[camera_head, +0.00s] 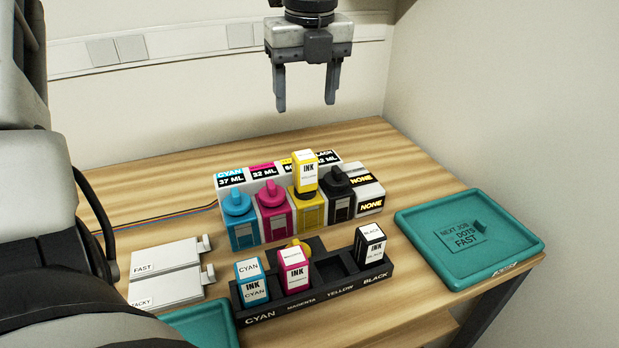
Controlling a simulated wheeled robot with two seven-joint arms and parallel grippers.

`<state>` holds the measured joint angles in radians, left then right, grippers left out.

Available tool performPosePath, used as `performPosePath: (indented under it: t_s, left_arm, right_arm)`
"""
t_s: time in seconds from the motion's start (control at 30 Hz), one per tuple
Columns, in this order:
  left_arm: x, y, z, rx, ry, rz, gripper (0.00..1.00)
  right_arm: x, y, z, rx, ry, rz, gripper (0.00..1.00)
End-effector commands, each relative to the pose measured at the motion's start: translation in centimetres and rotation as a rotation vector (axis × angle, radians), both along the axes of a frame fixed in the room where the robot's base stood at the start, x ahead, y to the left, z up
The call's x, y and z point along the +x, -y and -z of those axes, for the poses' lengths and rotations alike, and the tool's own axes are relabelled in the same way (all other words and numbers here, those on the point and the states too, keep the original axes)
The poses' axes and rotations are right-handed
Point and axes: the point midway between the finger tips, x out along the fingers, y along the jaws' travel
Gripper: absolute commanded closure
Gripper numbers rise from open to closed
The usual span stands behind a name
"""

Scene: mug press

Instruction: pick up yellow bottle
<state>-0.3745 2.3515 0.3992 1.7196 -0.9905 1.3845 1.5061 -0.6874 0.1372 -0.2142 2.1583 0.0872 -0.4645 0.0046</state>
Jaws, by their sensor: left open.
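The yellow bottle (304,176) has a white INK label. It stands on the yellow station, third in the row of ink stations (249,233) at the back of the table. My left gripper (306,102) is open and empty, with its fingers pointing down. It hangs above the yellow bottle, clear of it. In the black bottle rack (312,311), the slot labelled YELLOW is empty. My right gripper is not in view.
The rack holds a cyan bottle (251,291), a magenta bottle (293,275) and a black bottle (369,248). A teal tray (416,218) with a card lies at the right. White FAST and TACKY blocks (162,262) lie at the left. A wall stands behind.

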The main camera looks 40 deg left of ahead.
Motion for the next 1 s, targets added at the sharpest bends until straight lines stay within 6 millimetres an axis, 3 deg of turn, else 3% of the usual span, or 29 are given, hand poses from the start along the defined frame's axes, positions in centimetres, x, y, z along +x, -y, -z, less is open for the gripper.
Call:
performPosePath:
  t_s: [0.1,0.3,0.57,0.83,1.0]
  left_arm:
    - [0.0,-0.3,2.8,-0.002,-0.007,0.000,0.38]
    - [0.3,-0.7,6.4,-0.001,-0.004,0.000,0.38]
    - [0.5,-0.9,8.3,0.000,-0.002,0.000,0.38]
    - [0.8,-1.3,12.1,0.000,-0.004,0.000,0.38]
    - [0.9,-1.4,12.9,-0.001,0.001,-0.001,0.38]
  right_arm:
    - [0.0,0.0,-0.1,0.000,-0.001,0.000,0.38]
    - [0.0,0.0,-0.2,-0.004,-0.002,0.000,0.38]
    - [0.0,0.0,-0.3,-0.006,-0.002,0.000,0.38]
    - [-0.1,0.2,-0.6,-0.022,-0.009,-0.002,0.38]
    - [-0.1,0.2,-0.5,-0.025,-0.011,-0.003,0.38]
